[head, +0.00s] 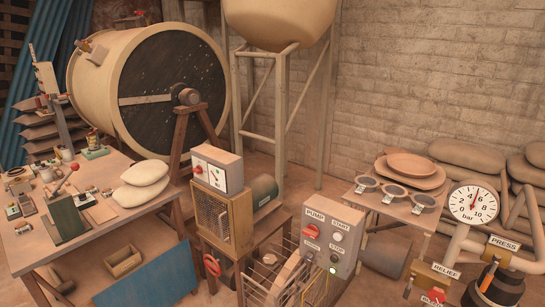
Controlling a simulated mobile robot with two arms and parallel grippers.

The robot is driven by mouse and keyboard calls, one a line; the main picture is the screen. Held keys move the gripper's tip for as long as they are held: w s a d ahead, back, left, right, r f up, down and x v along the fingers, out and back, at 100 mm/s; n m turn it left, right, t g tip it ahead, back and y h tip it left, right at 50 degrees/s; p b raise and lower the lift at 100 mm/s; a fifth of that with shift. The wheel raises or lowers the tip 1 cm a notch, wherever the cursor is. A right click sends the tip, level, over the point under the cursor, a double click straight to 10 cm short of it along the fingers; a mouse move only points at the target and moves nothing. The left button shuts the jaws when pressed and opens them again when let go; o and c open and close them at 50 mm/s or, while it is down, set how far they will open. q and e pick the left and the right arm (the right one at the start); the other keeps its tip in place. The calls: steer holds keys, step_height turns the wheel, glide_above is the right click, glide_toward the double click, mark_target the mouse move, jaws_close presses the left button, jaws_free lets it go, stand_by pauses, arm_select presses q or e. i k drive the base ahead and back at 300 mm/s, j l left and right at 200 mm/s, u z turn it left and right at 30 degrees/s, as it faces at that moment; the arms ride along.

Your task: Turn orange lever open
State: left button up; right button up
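Neither of my grippers is in view.
A grey pump box (329,237) with red switch and START and STOP buttons stands left of the gauge. A cluttered wooden bench (110,225) and large drum (150,85) fill the left.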

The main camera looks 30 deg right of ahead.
mark_target(489, 277)
steer(key=l+z, duration=0.1)
steer(key=z, duration=0.35)
steer(key=l+z, duration=0.1)
steer(key=z, duration=0.35)
steer(key=l+z, duration=0.15)
steer(key=z, duration=0.3)
steer(key=l+z, duration=0.1)
steer(key=z, duration=0.35)
steer(key=l+z, duration=0.1)
steer(key=z, duration=0.35)
